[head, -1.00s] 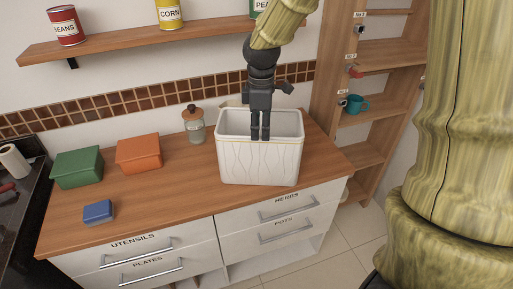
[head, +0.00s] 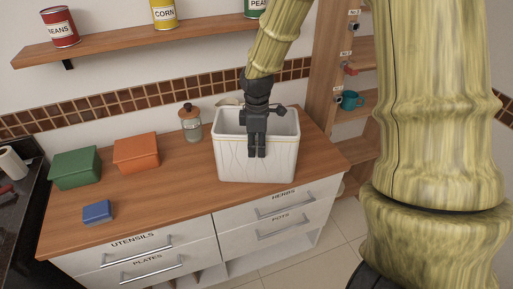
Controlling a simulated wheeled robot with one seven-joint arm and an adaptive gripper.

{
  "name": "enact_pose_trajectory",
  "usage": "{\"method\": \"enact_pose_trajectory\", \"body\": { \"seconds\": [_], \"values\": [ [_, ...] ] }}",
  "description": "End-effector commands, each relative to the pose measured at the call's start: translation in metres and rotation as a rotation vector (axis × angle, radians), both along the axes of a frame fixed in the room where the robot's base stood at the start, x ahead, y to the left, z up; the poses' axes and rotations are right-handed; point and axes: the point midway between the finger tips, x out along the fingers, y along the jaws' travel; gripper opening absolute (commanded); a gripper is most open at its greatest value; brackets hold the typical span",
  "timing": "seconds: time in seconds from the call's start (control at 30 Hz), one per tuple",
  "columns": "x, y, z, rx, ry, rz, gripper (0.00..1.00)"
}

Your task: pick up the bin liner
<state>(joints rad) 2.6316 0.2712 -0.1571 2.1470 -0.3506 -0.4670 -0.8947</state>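A white bin with wavy lines on its front (head: 235,163) stands upright on the wooden counter, its open top facing up. A thin yellowish line runs along its rim. I cannot make out a separate liner; the bin's inside is partly hidden. My gripper (head: 257,153) points down at the bin. Its two dark fingers are close together and overlap the upper front wall in the picture, just below the rim. I cannot tell whether they touch the bin or hold anything.
A glass jar (head: 191,128) stands left of the bin on the counter (head: 160,195). Orange (head: 137,152), green (head: 75,167) and blue (head: 98,212) boxes sit farther left. A shelf with cans (head: 120,43) hangs above. Shelving (head: 362,130) stands right. The counter's front middle is clear.

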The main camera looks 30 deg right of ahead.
Motion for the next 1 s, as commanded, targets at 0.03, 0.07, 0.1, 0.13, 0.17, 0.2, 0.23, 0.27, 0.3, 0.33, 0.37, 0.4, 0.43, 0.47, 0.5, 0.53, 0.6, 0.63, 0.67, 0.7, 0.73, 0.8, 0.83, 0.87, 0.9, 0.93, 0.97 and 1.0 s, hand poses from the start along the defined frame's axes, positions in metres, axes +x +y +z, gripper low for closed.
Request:
{"method": "enact_pose_trajectory", "body": {
  "seconds": [0.03,0.07,0.1,0.13,0.17,0.2,0.23,0.27,0.3,0.33,0.37,0.4,0.43,0.47,0.5,0.53,0.6,0.63,0.67,0.7,0.73,0.8,0.83,0.87,0.9,0.93,0.97,1.0],
  "values": [
    [-0.001,0.0,-0.004,0.0,0.003,0.0,0.3],
    [-0.001,-0.001,-0.006,0.0,0.003,0.0,0.3],
    [-0.002,-0.001,-0.01,0.0,0.003,0.0,0.3],
    [-0.001,-0.001,-0.014,0.0,0.003,0.0,0.3],
    [-0.001,-0.001,-0.017,0.0,0.003,0.0,0.3],
    [-0.001,-0.001,-0.02,0.0,0.003,0.0,0.3],
    [-0.001,-0.001,-0.023,0.0,0.001,0.0,0.3],
    [-0.001,-0.001,-0.025,0.0,0.001,0.0,0.3],
    [-0.001,-0.001,-0.027,0.0,0.001,0.0,0.3],
    [-0.001,-0.001,-0.029,-0.001,0.001,0.0,0.3],
    [-0.001,-0.001,-0.03,-0.001,0.001,0.0,0.3],
    [-0.001,-0.001,-0.031,0.0,0.0,0.0,0.3],
    [-0.001,-0.001,-0.032,0.0,0.0,0.0,0.3],
    [-0.001,-0.001,-0.032,0.0,0.0,0.0,0.3],
    [-0.001,-0.001,-0.032,0.0,0.0,0.0,0.3],
    [-0.001,-0.001,-0.032,-0.001,-0.001,0.0,0.3],
    [-0.001,-0.001,-0.032,-0.001,-0.001,0.0,0.3],
    [-0.001,-0.001,-0.032,-0.001,-0.001,0.0,0.3],
    [-0.001,-0.001,-0.032,-0.001,-0.001,0.0,0.3],
    [-0.001,-0.001,-0.032,-0.001,-0.001,0.0,0.25],
    [-0.001,-0.001,-0.032,-0.001,-0.001,0.0,0.19],
    [-0.001,-0.001,-0.032,-0.001,-0.001,0.0,0.07],
    [-0.001,-0.001,-0.032,-0.001,-0.001,0.0,0.01],
    [-0.001,-0.001,-0.032,-0.001,-0.001,0.0,0.0],
    [-0.001,-0.001,-0.032,-0.001,-0.001,0.0,0.0],
    [-0.001,-0.001,-0.032,-0.001,-0.001,0.0,0.0],
    [-0.001,-0.001,-0.032,-0.001,-0.001,0.0,0.0],
    [-0.001,-0.001,-0.032,-0.001,-0.001,0.0,0.0]
  ]
}}
